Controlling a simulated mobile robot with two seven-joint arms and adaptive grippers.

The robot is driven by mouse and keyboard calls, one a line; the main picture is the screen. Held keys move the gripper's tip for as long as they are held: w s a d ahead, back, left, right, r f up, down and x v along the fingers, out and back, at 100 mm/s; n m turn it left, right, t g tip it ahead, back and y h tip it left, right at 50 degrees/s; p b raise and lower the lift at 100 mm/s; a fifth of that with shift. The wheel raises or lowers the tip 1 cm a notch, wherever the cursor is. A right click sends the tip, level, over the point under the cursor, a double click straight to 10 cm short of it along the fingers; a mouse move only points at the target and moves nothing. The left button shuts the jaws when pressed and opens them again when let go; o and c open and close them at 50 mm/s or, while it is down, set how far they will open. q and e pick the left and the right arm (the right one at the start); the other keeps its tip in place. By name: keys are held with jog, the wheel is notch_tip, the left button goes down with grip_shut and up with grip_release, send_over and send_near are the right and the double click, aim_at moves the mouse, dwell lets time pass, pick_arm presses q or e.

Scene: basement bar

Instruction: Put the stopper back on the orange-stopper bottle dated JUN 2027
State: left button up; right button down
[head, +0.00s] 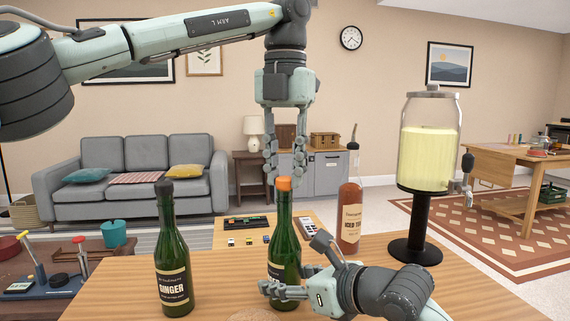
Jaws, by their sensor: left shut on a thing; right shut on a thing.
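A green bottle (284,232) stands on the wooden bar top, its dark label partly covered; I cannot read a date on it. An orange stopper (284,183) shows at the mouth of its neck; I cannot tell if it is fully seated. My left gripper (284,177) points straight down from above, its fingers shut on the orange stopper. My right gripper (284,287) comes in low from the right and is shut around the lower part of the same bottle, hiding some of its label.
A green bottle with a black stopper (173,260), labelled GINGER, stands to the left. An iced tea bottle with a pourer (350,217) stands behind right. A glass dispenser (428,150) on a black stand is farther right. The bar top (110,285) is clear at left.

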pick_arm(q)
jog(key=shift+f, duration=0.15)
jog(key=o, duration=0.8)
jog(key=shift+o, duration=0.2)
notch_tip(320, 180, up, 8)
jog(key=shift+f, duration=0.2)
pick_arm(e)
jog(key=c, duration=0.6)
grip_release()
